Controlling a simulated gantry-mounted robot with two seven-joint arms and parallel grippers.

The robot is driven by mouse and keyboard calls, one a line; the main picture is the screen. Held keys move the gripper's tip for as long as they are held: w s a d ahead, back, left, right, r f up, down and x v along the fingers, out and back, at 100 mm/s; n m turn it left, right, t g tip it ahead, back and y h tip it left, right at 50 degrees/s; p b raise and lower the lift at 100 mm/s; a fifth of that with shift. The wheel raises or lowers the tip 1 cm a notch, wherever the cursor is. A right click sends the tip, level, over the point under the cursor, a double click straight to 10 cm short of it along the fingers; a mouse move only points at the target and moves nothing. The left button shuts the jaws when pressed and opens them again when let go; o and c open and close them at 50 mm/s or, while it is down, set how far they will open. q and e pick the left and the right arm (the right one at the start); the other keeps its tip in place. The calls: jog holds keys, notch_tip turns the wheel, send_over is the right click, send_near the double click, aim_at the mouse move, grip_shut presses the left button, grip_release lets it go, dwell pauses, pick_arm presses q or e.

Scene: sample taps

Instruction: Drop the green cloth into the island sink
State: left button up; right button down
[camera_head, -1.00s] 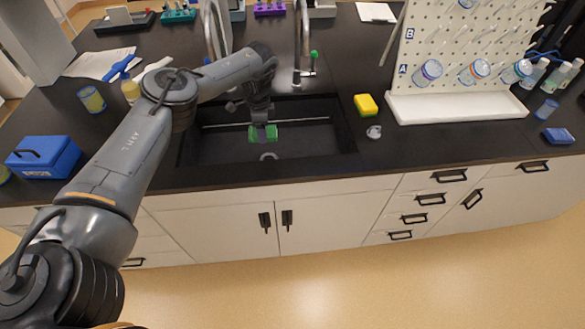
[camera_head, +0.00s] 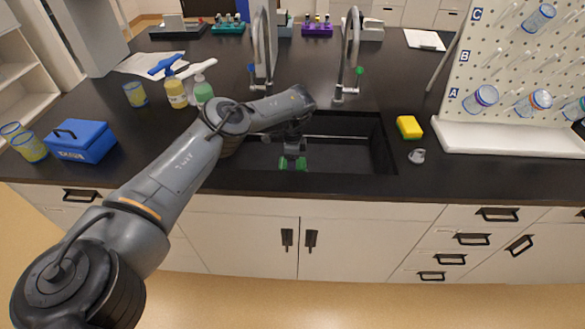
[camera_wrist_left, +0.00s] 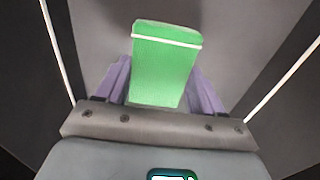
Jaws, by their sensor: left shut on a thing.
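The green cloth (camera_head: 293,164) is in my left gripper (camera_head: 292,158), inside the opening of the dark island sink (camera_head: 345,155). In the left wrist view the cloth (camera_wrist_left: 165,62) is a green block with a white stripe, held between the two purple fingers of the gripper (camera_wrist_left: 163,88). The grey basin shows behind it. Whether the cloth touches the basin floor I cannot tell. My right gripper is not in view.
Two tall taps (camera_head: 350,50) stand behind the sink. A yellow sponge (camera_head: 409,127) and a small grey stopper (camera_head: 417,156) lie to its right. A blue box (camera_head: 82,141) and soap bottles (camera_head: 176,91) stand to the left. A pegboard rack (camera_head: 520,70) stands at the right.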

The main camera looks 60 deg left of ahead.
pick_arm(q)
jog(key=shift+f+b, duration=0.5)
jog(key=shift+f, duration=1.15)
jog(key=shift+f+b, duration=0.4)
jog(key=shift+f, duration=0.2)
jog(key=o, duration=1.1)
jog(key=shift+r, duration=0.15)
jog(key=shift+r+p, duration=0.25)
jog(key=shift+p, duration=0.05)
notch_tip(320, 180, up, 11)
jog(key=p, duration=0.4)
jog(key=shift+f, duration=0.1)
jog(key=shift+r, duration=0.85)
